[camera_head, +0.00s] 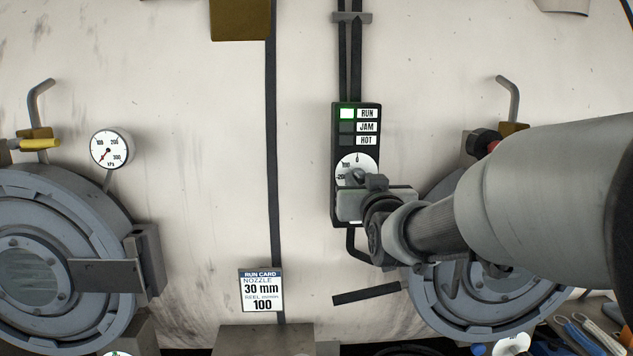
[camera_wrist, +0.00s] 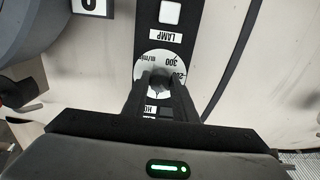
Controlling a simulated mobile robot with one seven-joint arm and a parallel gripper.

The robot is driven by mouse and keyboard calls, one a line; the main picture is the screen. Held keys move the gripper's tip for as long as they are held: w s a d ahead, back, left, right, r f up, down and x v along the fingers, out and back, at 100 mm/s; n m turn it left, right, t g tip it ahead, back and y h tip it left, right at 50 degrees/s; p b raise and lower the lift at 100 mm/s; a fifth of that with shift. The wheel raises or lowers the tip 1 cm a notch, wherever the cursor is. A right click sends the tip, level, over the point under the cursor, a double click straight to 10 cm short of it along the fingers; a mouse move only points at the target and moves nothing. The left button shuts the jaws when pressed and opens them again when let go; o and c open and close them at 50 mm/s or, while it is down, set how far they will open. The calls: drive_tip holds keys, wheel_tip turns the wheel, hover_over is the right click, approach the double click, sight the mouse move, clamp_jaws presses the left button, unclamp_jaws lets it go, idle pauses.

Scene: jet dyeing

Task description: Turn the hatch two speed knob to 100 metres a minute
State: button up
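The speed knob (camera_wrist: 160,76) is a small dark knob on a white round dial (camera_head: 357,162), low on a black panel (camera_head: 341,150). In the head view the dial's figures run from 0 at the top down the left side past 100 and 200. The wrist view sees it upside down, with 300 and m/min showing. My gripper (camera_wrist: 159,86) is at the dial with one finger either side of the knob, and the knob fills the space between the tips. The knob's pointer is hidden, so its setting cannot be read.
A run card (camera_head: 262,290) reads nozzle 30 mm, reel 100. Round hatches stand at left (camera_head: 45,260) and, behind my arm, right (camera_head: 425,290). A pressure gauge (camera_head: 110,148) is at left.

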drive_tip(key=shift+f+b, duration=0.15)
drive_tip(key=shift+b, duration=0.45)
drive_tip(key=shift+n+b, duration=0.35)
drive_tip(key=shift+n, duration=0.05)
drive_tip(key=shift+r, duration=0.2)
drive_tip(key=o, duration=1)
drive_tip(key=shift+o, duration=0.2)
drive_tip(key=s, duration=1.7)
drive_tip(key=shift+s+b, duration=0.2)
drive_tip(key=shift+b, duration=0.25)
